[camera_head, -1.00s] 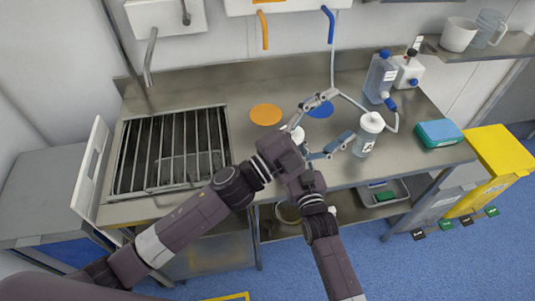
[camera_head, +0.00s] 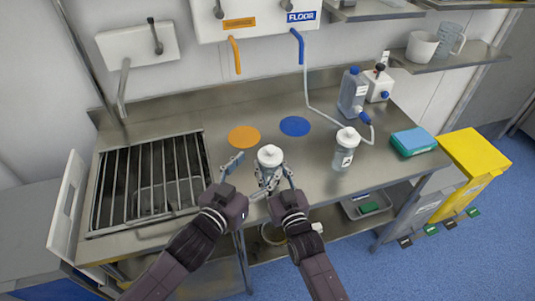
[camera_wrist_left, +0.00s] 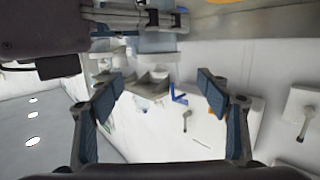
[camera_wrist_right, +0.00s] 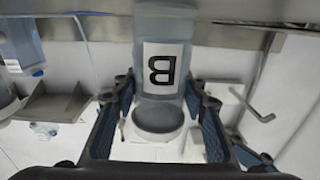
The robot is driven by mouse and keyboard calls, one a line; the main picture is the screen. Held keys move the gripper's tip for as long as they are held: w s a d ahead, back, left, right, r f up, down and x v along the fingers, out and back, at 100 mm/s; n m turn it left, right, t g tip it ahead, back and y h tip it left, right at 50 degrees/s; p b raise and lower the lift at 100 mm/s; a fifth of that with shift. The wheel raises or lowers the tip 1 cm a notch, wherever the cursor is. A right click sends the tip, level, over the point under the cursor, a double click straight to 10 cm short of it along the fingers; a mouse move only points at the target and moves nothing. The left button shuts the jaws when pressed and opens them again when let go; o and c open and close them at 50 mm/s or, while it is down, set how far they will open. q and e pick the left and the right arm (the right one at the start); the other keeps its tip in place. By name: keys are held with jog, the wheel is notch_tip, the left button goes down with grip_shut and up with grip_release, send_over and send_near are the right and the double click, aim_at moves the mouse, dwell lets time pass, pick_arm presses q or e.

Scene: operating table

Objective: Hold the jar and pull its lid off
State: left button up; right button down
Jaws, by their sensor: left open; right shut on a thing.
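A clear jar with a white lid (camera_head: 269,154) stands upright near the counter's front edge in the head view. My right gripper (camera_head: 279,179) is shut on this jar. In the right wrist view, the jar (camera_wrist_right: 165,22) appears upside down between the fingers of my right gripper (camera_wrist_right: 160,98), with a B label. The lid is on the jar. My left gripper (camera_head: 249,176) is open and empty, just left of the jar. In the left wrist view, the open fingers of my left gripper (camera_wrist_left: 158,92) have no object between them.
A second lidded jar (camera_head: 346,150) stands to the right. Orange (camera_head: 244,137) and blue (camera_head: 295,126) discs lie behind the held jar. A sink grate (camera_head: 150,178) is left. A bottle (camera_head: 352,93) and blue-green box (camera_head: 413,141) are right. The counter between the jars is clear.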

aim_at(270, 148)
pick_arm(q)
jog(key=x, duration=0.7)
jog(key=shift+w, duration=0.25)
jog(key=c, duration=1.4)
jog(key=shift+r, duration=0.25)
jog(key=shift+r, duration=0.9)
